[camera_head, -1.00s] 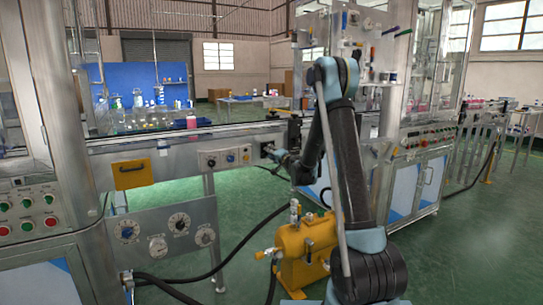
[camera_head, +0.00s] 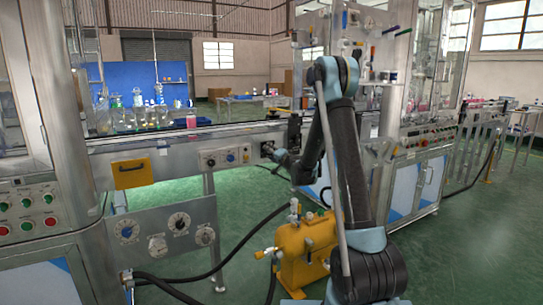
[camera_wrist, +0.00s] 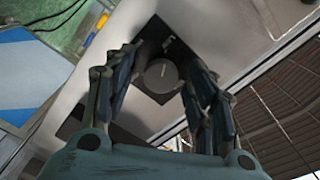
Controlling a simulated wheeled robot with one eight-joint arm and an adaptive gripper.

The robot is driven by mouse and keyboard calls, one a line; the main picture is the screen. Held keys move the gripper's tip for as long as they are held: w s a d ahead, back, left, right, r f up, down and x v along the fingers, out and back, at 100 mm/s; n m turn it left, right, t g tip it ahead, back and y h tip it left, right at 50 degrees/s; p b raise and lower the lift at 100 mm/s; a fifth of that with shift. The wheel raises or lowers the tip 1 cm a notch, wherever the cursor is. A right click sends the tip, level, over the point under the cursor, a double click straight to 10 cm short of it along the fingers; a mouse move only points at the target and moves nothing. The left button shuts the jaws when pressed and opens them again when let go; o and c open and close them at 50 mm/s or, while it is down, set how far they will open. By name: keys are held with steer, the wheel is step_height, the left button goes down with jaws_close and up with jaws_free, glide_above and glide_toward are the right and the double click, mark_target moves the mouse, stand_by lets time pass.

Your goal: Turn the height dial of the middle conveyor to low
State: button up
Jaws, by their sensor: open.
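The middle conveyor (camera_head: 225,136) runs across the head view, with a control panel on its front side. In the wrist view a round grey dial (camera_wrist: 160,75) sits on a dark square plate (camera_wrist: 152,50) on the pale conveyor side. My gripper (camera_wrist: 158,68) is open, with one finger on each side of the dial. I cannot tell whether the fingers touch it. The dial's pointer and setting are too small to read.
A panel with small knobs (camera_head: 225,157) is just left of my gripper. A yellow machine (camera_head: 306,248) stands on the floor below my arm.

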steer(key=v, duration=1.2)
